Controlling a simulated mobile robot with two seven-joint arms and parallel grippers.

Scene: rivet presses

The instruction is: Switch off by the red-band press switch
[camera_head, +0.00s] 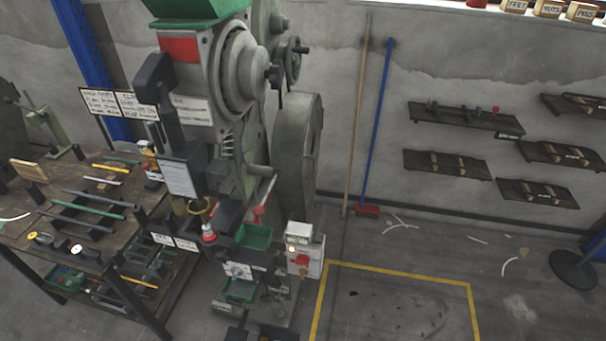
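The large grey-green rivet press (237,70) stands left of centre, with a red band (180,49) across its upper front. A pale switch box (304,250) is at the lower right of the press. It has a red switch (300,260) on its front and a small lit lamp (291,248) beside it. The exact position of the switch is too small to tell. Neither of my grippers shows in the head view.
A workbench (80,212) with bars and tools stands left of the press. A broom (367,209) and a wooden pole (357,120) lean on the wall. Yellow lines (400,272) mark floor right of the switch box. Dark shelves (465,116) hang on the wall.

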